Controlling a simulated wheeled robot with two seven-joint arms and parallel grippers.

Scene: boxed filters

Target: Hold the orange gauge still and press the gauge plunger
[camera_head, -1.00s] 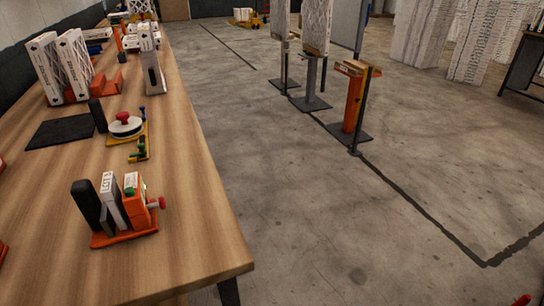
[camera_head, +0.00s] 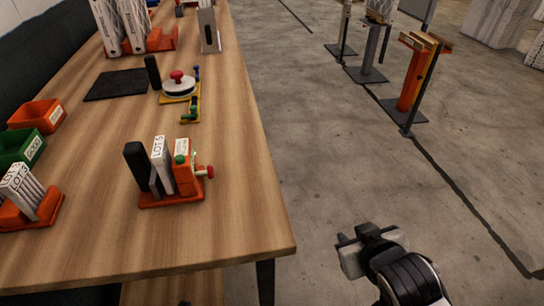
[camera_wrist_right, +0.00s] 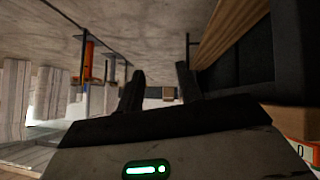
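The orange gauge (camera_head: 185,176) stands upright at the right end of an orange rack (camera_head: 172,201) on the wooden table, in the head view. Its red plunger knob (camera_head: 209,171) sticks out to the right, and a green round spot shows on its upper left. A white box marked LOT 5 (camera_head: 161,165) and a black block (camera_head: 137,167) stand beside it in the rack. My right gripper (camera_head: 358,238) is over the floor, right of the table edge and well apart from the gauge. In the right wrist view its two dark fingers (camera_wrist_right: 160,88) are apart with nothing between them. My left gripper is out of view.
A yellow fixture with a red-topped white disc (camera_head: 178,84) and a black mat (camera_head: 115,84) lie farther back. Orange (camera_head: 42,114) and green (camera_head: 22,146) bins are at left. The table is clear in front of the rack and to its right.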

